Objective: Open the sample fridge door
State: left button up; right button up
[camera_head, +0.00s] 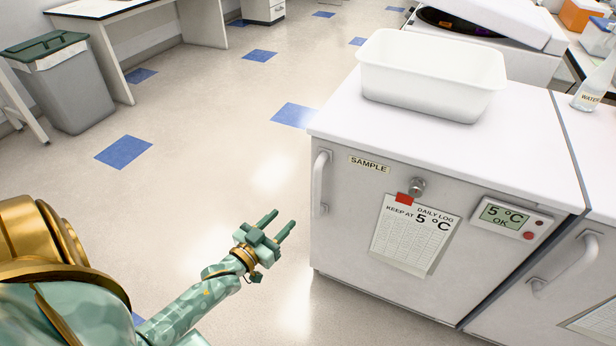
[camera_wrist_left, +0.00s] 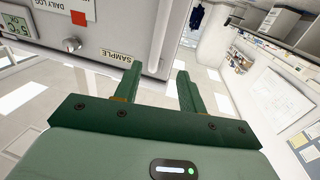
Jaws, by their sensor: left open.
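The sample fridge (camera_head: 350,245) is a white under-counter unit with a "SAMPLE" label (camera_head: 369,163) on its door. Its door looks shut. A vertical white handle (camera_head: 320,184) is at the door's left edge, and a round lock knob (camera_head: 417,186) is near the top. My left gripper (camera_head: 286,222) is open and empty, to the left of the handle and a little lower, apart from it in the picture. In the left wrist view the "SAMPLE" label (camera_wrist_left: 117,55) is just beyond the open fingers (camera_wrist_left: 157,82). My right gripper is not in view.
A white tub (camera_head: 432,75) stands on the fridge top. A daily log sheet (camera_head: 414,235) and a 5 °C display (camera_head: 510,218) are on the door. Another handled unit (camera_head: 565,268) adjoins at right. A grey bin (camera_head: 65,88) is far left. The floor left of the fridge is clear.

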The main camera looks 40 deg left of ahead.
pick_arm(q)
jog(key=b, duration=0.4)
send_near(314, 190)
jog(key=w, duration=0.5)
jog(key=shift+w, duration=0.15)
jog(key=w+b, duration=0.1)
jog(key=w, duration=0.3)
jog(key=shift+w, duration=0.3)
jog(key=shift+w+r+b, duration=0.25)
jog(key=shift+w+b, duration=0.15)
jog(key=shift+w, duration=0.25)
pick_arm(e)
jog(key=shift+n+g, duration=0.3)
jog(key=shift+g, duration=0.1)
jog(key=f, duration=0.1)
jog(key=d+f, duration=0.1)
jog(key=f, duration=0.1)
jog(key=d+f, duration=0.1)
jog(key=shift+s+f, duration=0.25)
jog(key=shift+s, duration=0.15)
pick_arm(q)
grip_shut()
